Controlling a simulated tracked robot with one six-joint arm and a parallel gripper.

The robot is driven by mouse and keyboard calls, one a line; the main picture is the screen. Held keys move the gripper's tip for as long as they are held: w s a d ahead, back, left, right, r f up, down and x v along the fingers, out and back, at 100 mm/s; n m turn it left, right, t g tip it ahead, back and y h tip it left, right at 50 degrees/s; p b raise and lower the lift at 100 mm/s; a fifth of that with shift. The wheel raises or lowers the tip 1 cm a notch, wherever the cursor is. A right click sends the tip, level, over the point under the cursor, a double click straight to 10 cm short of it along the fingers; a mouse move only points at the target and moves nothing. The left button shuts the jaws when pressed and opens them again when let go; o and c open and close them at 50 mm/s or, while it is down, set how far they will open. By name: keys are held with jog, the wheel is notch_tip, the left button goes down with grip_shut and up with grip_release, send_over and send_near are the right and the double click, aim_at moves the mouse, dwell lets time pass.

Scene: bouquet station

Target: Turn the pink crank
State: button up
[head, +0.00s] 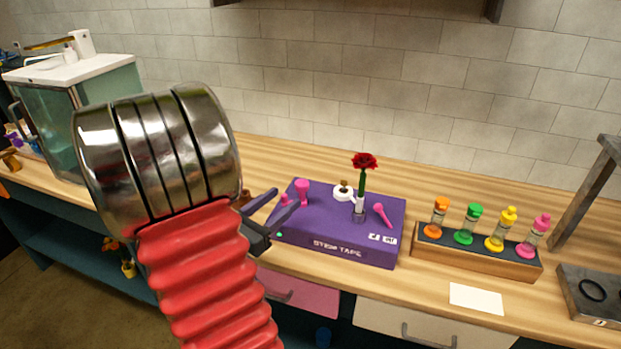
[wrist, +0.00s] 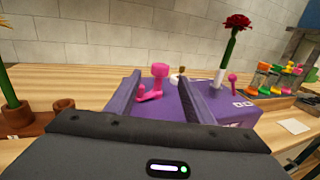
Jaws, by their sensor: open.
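The pink crank (head: 302,191) stands on the left part of a purple box (head: 330,228) labelled "STEM TAPE". In the wrist view the crank (wrist: 154,85) shows an upright knob and a low arm with a smaller pink end. My gripper (head: 278,203) is open and empty at the box's left side. In the wrist view my two fingers (wrist: 155,100) point towards the box, and the crank appears between them, beyond the palm. I see no contact with the crank. My arm hides part of the counter left of the box.
A red rose (head: 363,162) stands upright in a holder on the box, beside a pink lever (head: 382,214) and a white tape roll (head: 343,192). A wooden rack (head: 470,257) with several coloured vials stands right. A white card (head: 476,299) lies in front. Brown pots (wrist: 20,120) stand left in the wrist view.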

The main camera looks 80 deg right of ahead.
aim_at(306, 182)
jog(key=x, duration=1.3)
jog(key=shift+a, duration=0.1)
jog(key=shift+c, duration=0.5)
jog(key=c, duration=0.9)
